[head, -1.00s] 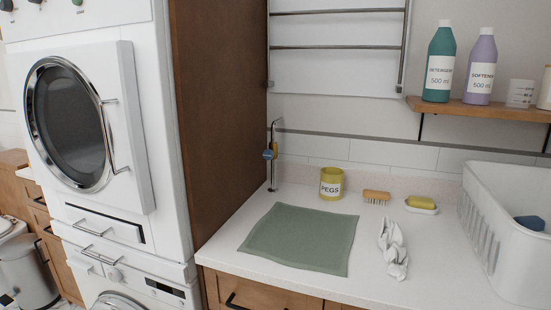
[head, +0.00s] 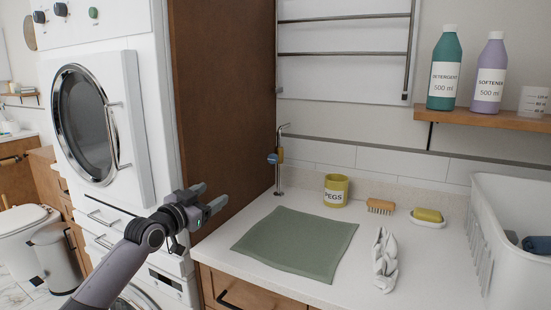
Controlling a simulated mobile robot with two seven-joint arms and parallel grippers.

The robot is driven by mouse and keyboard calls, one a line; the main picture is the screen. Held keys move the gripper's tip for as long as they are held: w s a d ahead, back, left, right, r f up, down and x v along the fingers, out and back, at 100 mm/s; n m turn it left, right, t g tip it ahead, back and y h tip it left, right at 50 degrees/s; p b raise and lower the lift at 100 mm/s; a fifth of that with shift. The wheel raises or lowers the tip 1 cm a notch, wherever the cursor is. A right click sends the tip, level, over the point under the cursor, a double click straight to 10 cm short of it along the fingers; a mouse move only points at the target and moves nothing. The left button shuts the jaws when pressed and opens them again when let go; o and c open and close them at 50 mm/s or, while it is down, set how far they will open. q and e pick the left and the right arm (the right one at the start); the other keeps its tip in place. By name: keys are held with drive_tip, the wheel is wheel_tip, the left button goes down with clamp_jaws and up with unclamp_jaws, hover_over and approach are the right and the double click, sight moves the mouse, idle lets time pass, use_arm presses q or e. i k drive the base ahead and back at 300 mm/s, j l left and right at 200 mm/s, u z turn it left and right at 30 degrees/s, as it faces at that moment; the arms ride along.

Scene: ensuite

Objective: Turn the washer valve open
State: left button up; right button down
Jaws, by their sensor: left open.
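The washer valve (head: 273,159) is a small blue handle on a thin metal pipe (head: 279,178). The pipe rises from the back left of the counter, beside the brown cabinet side panel. A bit of yellow shows beside the blue handle. My left gripper (head: 213,199) is open and empty, in front of the white machines and the panel's lower front edge. It is to the left of the valve, lower in the picture and apart from it. My right gripper is not in view.
The white counter (head: 222,250) holds a green cloth (head: 297,243), a yellow pegs pot (head: 336,190), a brush (head: 380,206), soap on a dish (head: 427,217), a crumpled white cloth (head: 385,262) and a white basket (head: 481,250). The brown panel (head: 225,100) borders the valve's left.

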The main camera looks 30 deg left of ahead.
sight(273, 158)
drive_tip(key=i+j, duration=0.15)
drive_tip(key=i, duration=0.7)
